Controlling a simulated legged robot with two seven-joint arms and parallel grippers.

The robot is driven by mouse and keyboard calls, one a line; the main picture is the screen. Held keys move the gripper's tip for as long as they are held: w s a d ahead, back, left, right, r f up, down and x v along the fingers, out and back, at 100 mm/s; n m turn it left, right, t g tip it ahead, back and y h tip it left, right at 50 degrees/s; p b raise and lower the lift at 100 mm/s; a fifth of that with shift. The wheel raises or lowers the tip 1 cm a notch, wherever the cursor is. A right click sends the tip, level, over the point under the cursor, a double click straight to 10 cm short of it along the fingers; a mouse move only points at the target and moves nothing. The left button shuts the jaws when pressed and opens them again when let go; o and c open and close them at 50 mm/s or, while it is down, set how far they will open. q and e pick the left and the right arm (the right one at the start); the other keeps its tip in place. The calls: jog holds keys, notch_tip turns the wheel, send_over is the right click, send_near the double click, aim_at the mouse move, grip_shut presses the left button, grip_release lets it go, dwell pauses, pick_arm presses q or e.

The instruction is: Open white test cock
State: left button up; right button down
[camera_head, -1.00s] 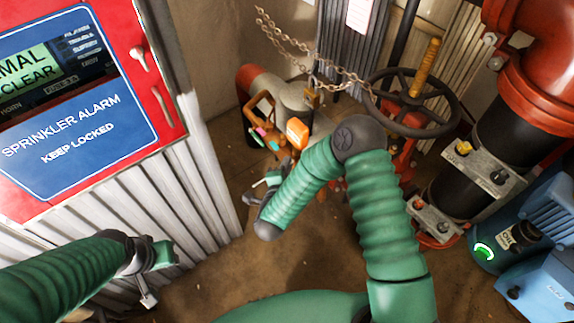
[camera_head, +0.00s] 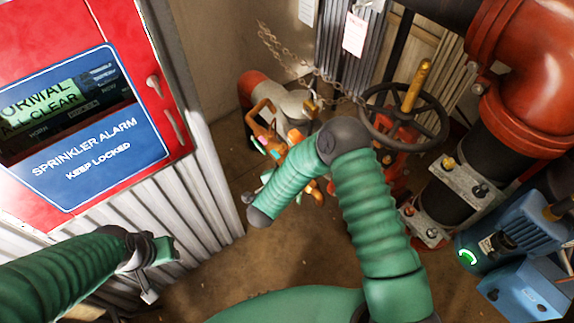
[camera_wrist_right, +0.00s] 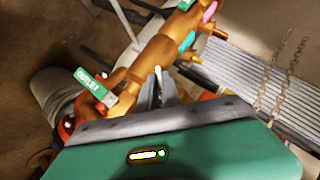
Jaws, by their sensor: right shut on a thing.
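A bronze valve body (camera_head: 268,112) with coloured test cock handles stands on the floor piping, behind my right arm in the head view. In the right wrist view the valve body (camera_wrist_right: 150,62) carries a pink handle (camera_wrist_right: 209,12), a cyan handle (camera_wrist_right: 187,42) and a green OUTLET tag (camera_wrist_right: 95,88). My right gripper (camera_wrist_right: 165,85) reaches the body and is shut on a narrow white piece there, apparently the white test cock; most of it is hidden. My left gripper (camera_head: 149,292) hangs apart at the lower left; its jaw opening is unclear.
The red alarm cabinet (camera_head: 175,90) stands at the left above corrugated panelling. A black handwheel (camera_head: 440,112), a chain (camera_head: 285,48) and red piping (camera_head: 535,80) lie behind and right. A blue pump (camera_head: 525,225) is at the right. Floor below is clear.

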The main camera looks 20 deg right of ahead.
jog(key=shift+w+a+r+n+g+h+p, duration=0.15)
jog(key=shift+n+g+h+p, duration=0.1)
jog(key=shift+n+g+p, duration=0.6)
jog(key=shift+w+a+f+n+g+h+p, duration=0.1)
jog(key=shift+w+n+g+h+p, duration=0.2)
jog(key=shift+g+p, duration=1)
jog(key=shift+w+a+r+n+g+h+p, duration=0.1)
jog(key=shift+n+g+h+p, duration=0.15)
jog(key=shift+n+g+p, duration=0.75)
jog(key=shift+g, duration=0.25)
jog(key=c, duration=1.6)
grip_release()
jog(key=shift+o, duration=0.2)
jog(key=shift+m, duration=0.25)
